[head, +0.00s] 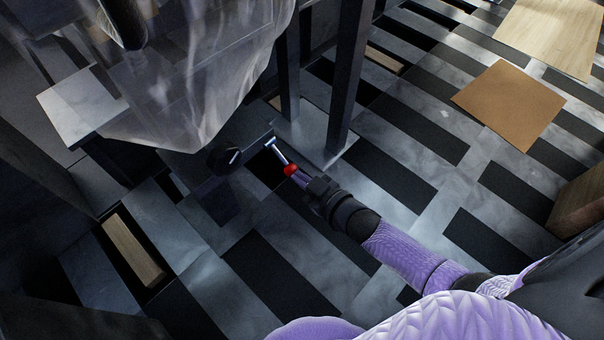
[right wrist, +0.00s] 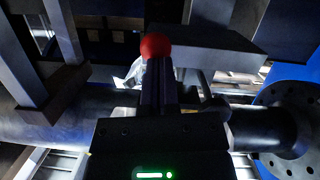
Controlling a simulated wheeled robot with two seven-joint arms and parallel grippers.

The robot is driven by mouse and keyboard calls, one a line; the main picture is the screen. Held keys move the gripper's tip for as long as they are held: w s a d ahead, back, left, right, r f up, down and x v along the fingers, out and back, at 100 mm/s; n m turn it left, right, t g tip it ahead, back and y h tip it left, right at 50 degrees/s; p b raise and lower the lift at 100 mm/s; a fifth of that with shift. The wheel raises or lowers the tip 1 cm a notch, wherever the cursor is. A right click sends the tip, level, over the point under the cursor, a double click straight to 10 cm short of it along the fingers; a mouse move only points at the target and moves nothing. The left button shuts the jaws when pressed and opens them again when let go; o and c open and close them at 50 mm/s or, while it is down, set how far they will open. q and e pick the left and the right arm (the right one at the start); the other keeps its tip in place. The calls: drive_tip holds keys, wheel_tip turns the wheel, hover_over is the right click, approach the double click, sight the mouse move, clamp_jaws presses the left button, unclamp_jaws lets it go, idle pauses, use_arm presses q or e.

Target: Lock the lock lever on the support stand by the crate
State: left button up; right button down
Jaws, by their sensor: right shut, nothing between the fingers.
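A lock lever (head: 279,155) shows in the head view as a short pale rod with a crosspiece at its far end and a red ball knob (head: 290,170) at its near end. My right gripper (head: 300,178) is at the knob, its fingers shut with nothing between them. In the right wrist view the red knob (right wrist: 155,45) sits at the tips of the closed fingers (right wrist: 158,82); I cannot tell if they touch. Dark upright posts (head: 352,70) on a grey base plate (head: 310,143) stand just beyond the lever. My left gripper is not in view.
A translucent plastic-like sheet (head: 205,70) hangs at upper left, beside a dark round knob-like part (head: 223,160). A brown flat panel (head: 508,105) and a wooden box (head: 578,205) lie at right.

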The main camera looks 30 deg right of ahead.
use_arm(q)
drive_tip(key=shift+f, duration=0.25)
use_arm(e)
drive_tip(key=shift+w+f, duration=0.1)
drive_tip(key=shift+f, duration=0.3)
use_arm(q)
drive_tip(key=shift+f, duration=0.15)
use_arm(e)
drive_tip(key=shift+f, duration=0.1)
